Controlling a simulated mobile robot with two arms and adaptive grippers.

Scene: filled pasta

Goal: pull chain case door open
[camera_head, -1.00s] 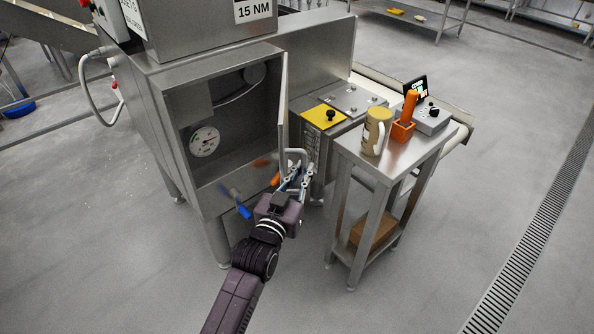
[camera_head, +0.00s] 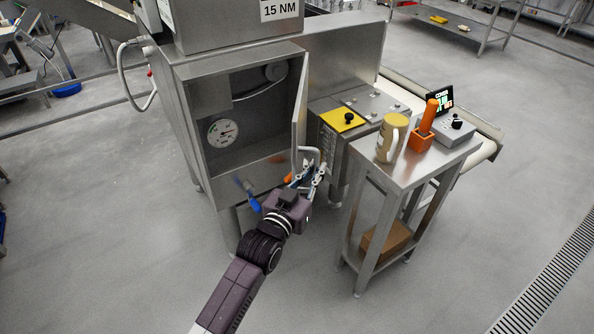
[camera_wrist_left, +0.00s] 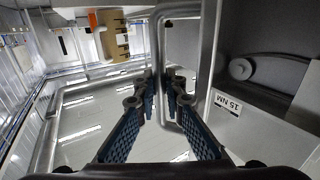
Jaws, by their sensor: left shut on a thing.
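The door's bent tube handle (camera_head: 306,152) sticks out near the lower end. My left gripper (camera_head: 314,174) is shut on this handle. In the left wrist view the blue-padded fingers (camera_wrist_left: 161,85) close around the upright tube handle (camera_wrist_left: 160,45). The fingers partly hide the grip. My right gripper is out of view.
A small steel table (camera_head: 400,165) stands right of the door, carrying a mug (camera_head: 386,140), an orange holder (camera_head: 422,139) and a control box (camera_head: 455,132). A cardboard box (camera_head: 385,240) sits on its lower shelf. A blue lever (camera_head: 250,200) hangs below the case. Front floor is clear.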

